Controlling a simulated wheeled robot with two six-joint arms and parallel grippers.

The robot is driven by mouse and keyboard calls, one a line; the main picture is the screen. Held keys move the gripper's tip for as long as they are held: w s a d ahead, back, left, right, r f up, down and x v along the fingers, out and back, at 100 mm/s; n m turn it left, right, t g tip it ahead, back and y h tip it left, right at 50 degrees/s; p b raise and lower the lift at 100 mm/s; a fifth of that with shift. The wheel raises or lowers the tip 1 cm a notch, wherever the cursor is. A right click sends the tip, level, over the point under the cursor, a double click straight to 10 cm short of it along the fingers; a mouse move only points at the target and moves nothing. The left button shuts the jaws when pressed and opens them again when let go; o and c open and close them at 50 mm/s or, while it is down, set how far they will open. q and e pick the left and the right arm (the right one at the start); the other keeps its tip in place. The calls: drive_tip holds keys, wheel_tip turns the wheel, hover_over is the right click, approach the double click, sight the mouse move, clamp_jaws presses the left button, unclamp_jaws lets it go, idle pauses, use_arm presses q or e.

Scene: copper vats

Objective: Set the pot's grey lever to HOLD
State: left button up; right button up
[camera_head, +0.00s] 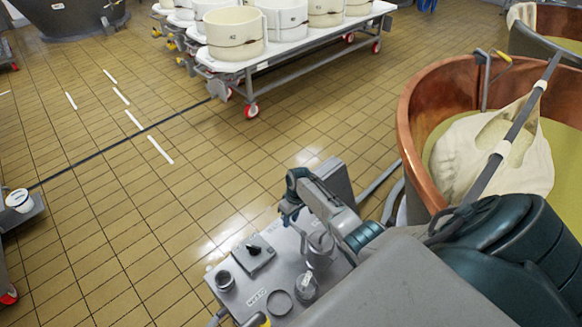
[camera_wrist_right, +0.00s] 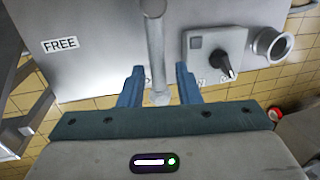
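The pot's control panel (camera_head: 262,278) is a light grey metal box top beside the copper vat. In the right wrist view, the grey lever (camera_wrist_right: 155,40) is a slim rod running down from the top edge, with its rounded end between my fingers. My right gripper (camera_wrist_right: 160,72) is open around the lever, with a gap on both sides. A FREE label (camera_wrist_right: 60,45) is to the left of the lever. A small label by the left finger is mostly covered, and I cannot read HOLD. In the head view my right gripper (camera_head: 289,213) is over the panel's far edge. My left gripper is out of view.
A black knob (camera_head: 253,250) on a plate sits close by on the panel; it also shows right of my fingers in the wrist view (camera_wrist_right: 224,63). The copper vat (camera_head: 410,125) stands at the right. A cart with white tubs (camera_head: 236,32) is behind. Open tiled floor lies left.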

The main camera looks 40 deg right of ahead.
drive_tip(key=shift+o, duration=0.3)
drive_tip(key=shift+d+r, duration=0.1)
drive_tip(key=shift+r, duration=0.3)
wheel_tip(320, 180, up, 10)
drive_tip(key=d, duration=0.2)
drive_tip(key=shift+w+b, duration=0.15)
drive_tip(key=shift+b, duration=0.25)
drive_tip(key=shift+f, duration=0.1)
